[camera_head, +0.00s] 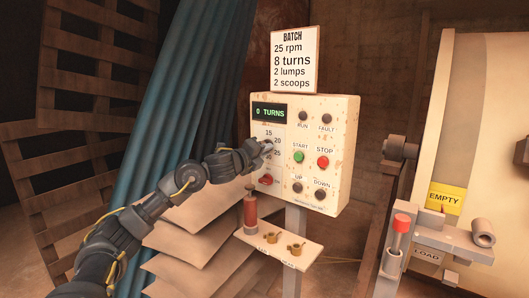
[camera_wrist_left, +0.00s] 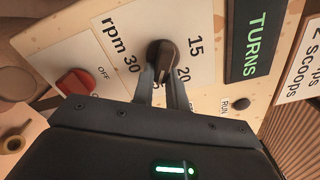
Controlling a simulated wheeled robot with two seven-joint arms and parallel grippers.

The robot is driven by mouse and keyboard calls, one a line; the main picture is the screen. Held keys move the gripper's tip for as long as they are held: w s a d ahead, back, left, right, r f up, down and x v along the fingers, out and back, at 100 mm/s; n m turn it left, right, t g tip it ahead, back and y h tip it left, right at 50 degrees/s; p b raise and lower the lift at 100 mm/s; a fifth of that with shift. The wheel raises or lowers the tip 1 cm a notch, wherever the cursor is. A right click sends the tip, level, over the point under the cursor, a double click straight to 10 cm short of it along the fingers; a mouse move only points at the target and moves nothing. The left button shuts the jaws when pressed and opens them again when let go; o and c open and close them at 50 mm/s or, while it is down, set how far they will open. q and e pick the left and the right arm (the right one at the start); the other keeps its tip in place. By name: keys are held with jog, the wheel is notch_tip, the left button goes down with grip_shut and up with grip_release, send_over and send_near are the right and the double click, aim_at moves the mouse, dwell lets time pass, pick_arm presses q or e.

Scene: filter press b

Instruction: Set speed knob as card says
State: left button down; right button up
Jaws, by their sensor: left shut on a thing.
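The batch card (camera_head: 294,58) above the panel reads 25 rpm, 8 turns, 2 lumps, 2 scoops. The dark speed knob (camera_wrist_left: 160,52) is on the control panel (camera_head: 339,140), among rpm marks. My left gripper (camera_head: 266,148) is at the knob. Its two fingers (camera_wrist_left: 163,88) are shut on the knob's grip, one on each side. Which mark the knob points at, I cannot tell for sure. My right gripper is not in view.
The display (camera_head: 269,112) reads 0 TURNS. A red switch (camera_wrist_left: 76,82), marked OFF, is close to the knob. The green START (camera_head: 299,157) and red STOP (camera_head: 323,162) buttons are to the right. A small shelf (camera_head: 280,247) with scoops stands below; blue curtain (camera_head: 185,105) hangs left.

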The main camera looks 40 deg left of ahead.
pick_arm(q)
jog(key=c, duration=1.4)
grip_release()
jog(key=s+b, duration=0.3)
jog(key=s, duration=0.8)
jog(key=shift+a+f+b, duration=0.3)
jog(key=shift+b, duration=0.05)
jog(key=shift+f, duration=0.1)
